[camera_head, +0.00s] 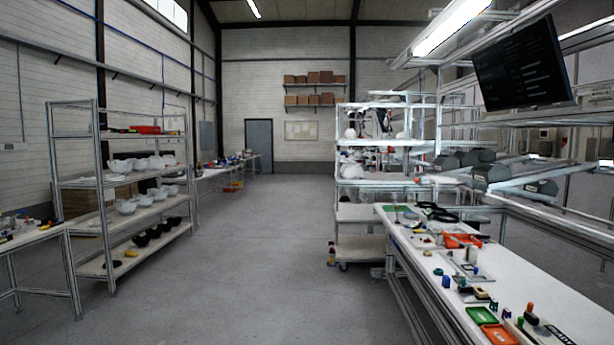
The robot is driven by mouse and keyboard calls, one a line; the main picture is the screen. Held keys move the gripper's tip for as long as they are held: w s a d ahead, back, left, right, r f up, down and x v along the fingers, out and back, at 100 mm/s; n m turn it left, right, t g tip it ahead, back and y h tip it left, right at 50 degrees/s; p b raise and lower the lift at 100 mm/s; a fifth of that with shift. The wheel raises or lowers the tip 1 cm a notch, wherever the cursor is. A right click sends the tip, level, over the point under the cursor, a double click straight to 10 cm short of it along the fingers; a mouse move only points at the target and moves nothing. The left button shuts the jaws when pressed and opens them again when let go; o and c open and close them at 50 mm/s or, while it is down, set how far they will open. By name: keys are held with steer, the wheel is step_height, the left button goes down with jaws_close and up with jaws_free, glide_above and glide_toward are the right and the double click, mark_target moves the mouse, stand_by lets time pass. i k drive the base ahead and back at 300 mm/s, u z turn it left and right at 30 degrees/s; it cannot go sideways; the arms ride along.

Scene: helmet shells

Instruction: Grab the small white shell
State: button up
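Several white shells stand on the shelf rack (82,183) at the left. One row of white shells (121,166) is on its upper shelf. Another row of white shells (126,207) is on the shelf below, and these look slightly different in size with distance. I cannot tell for sure which one is the small white shell. Black shells (141,239) lie on the lowest shelf. My gripper is not in view.
A long white workbench (535,285) with tools and trays runs along the right. A wheeled shelf cart (362,248) stands mid-right. A small table (30,236) is at the left edge. The grey floor (265,260) between them is clear.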

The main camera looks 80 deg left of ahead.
mark_target(352, 171)
steer(key=u, duration=2.7)
steer(key=i, duration=2.2)
steer(key=u, duration=0.65)
steer(key=i, duration=4.35)
steer(key=z, duration=0.45)
steer(key=i, duration=2)
steer(key=z, duration=1.15)
steer(key=i, duration=1.8)
steer(key=z, duration=0.5)
